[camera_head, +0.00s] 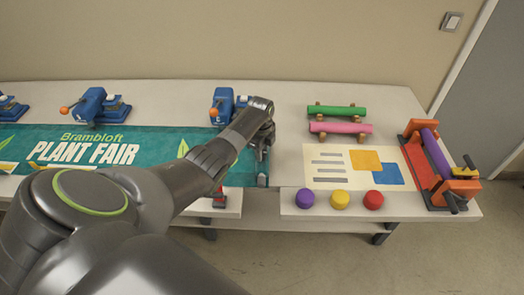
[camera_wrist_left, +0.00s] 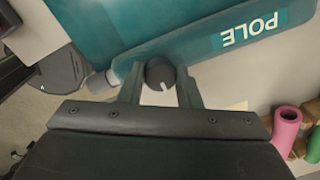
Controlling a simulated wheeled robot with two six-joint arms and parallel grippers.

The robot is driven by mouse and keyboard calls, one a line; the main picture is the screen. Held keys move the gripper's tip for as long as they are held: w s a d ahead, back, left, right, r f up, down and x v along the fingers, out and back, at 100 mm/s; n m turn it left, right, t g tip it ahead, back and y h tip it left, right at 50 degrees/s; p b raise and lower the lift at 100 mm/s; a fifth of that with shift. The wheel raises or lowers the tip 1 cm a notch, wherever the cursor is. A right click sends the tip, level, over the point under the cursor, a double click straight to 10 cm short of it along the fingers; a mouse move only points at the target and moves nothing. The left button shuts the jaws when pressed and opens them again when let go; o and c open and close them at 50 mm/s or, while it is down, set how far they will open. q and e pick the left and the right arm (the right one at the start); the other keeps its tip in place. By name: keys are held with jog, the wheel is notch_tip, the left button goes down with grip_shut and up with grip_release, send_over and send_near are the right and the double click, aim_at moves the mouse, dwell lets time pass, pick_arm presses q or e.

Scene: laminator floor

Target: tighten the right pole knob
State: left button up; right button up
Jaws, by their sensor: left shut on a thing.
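The knob (camera_wrist_left: 158,72) is a small round black knob with a white mark, in the left wrist view. It sits at the edge of the teal banner sleeve printed POLE (camera_wrist_left: 215,40). A grey pole end (camera_wrist_left: 101,84) sticks out of the sleeve at left. My left gripper (camera_wrist_left: 160,80) has one finger on each side of the knob and is shut on it. In the head view, my left gripper (camera_head: 262,152) is over the right end of the teal Plant Fair banner (camera_head: 150,150), and the knob is hidden. My right gripper is in neither view.
Blue clamps (camera_head: 100,105) stand along the back of the table. To the right are green (camera_head: 338,111) and pink (camera_head: 341,128) rolls, a printed sheet (camera_head: 325,160), several coloured round pieces (camera_head: 340,199) and an orange roller machine (camera_head: 422,160).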

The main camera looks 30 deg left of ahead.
pick_arm(q)
jog(key=shift+w+r, duration=0.1)
jog(key=shift+r, duration=0.05)
jog(key=o, duration=1)
jog(key=shift+c, duration=0.2)
notch_tip(320, 180, up, 17)
jog(key=b, duration=0.2)
jog(key=shift+s+r, duration=0.15)
jog(key=shift+s, duration=0.3)
jog(key=shift+d, duration=0.1)
